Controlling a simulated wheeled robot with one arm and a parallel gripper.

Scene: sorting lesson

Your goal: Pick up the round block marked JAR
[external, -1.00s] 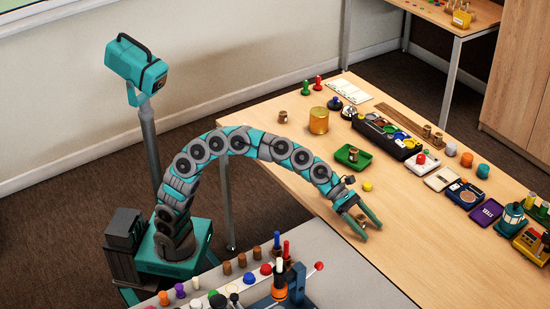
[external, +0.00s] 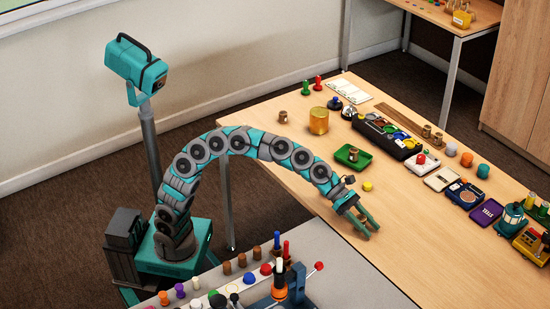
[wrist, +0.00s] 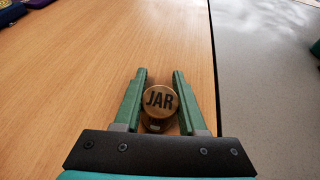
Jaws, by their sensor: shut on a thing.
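The round block marked JAR (wrist: 159,101) is a brown wooden cylinder with dark letters on its top. In the wrist view it stands upright between the two green fingers of my gripper (wrist: 159,88). The fingers are shut on its sides. In the external view my gripper (external: 371,229) is low over the near edge of the wooden table (external: 400,235), and its fingers mostly hide the block.
A yellow round block (external: 367,186) lies just behind my gripper. A grey table (external: 345,275) with several coloured pieces adjoins in front. The wood right of my gripper is clear.

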